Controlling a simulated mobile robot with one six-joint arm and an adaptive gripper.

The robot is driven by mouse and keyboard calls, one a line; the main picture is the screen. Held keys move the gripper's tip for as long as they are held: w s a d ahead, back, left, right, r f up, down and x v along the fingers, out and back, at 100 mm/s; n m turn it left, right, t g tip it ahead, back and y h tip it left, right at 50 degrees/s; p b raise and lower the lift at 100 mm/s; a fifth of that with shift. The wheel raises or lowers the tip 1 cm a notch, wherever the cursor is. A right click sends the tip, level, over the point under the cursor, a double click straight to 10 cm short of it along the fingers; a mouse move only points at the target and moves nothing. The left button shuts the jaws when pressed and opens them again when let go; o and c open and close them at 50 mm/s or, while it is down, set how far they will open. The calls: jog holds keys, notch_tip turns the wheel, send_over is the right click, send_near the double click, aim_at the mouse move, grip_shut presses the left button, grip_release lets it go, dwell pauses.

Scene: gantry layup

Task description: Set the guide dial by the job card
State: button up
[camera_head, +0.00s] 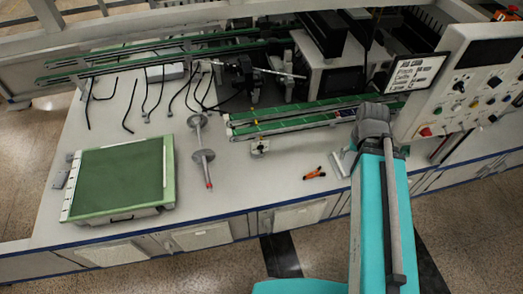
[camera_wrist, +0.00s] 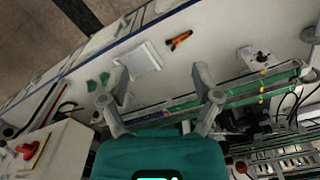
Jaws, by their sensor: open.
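The job card (camera_head: 417,73) is a white, dark-framed board with a few lines of black text, at the right in the head view; its small lines are too blurred to read. A small pale block with a dark round knob (camera_wrist: 263,57) sits beside the green conveyor in the wrist view, probably the guide dial. It also shows in the head view (camera_head: 260,147); its setting cannot be read. My gripper (camera_wrist: 160,70) is open and empty above the worktop and conveyor edge, left of that block in the wrist view. In the head view my arm hides the fingers.
A control panel (camera_head: 477,85) with knobs and a red button stands at the right. Green conveyors (camera_head: 290,125) cross the bench. An orange-handled tool (camera_head: 315,173) lies near the front edge. A green-topped board (camera_head: 118,180) and a spindle (camera_head: 203,155) are at left. Bare worktop lies between.

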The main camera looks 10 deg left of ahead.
jog(key=shift+w+f, duration=0.1)
jog(key=shift+c, duration=1)
jog(key=shift+w+a+f, duration=0.15)
jog(key=shift+w+a, duration=0.1)
jog(key=shift+w, duration=0.05)
jog(key=shift+c, duration=0.5)
jog(key=n+b, duration=0.5)
jog(key=b, duration=1)
send_over(261, 148)
notch_tip(261, 148, down, 14)
jog(key=shift+f, duration=0.1)
jog(key=shift+f, duration=0.1)
notch_tip(261, 148, down, 14)
jog(key=b, duration=1.3)
jog(key=shift+r, duration=0.2)
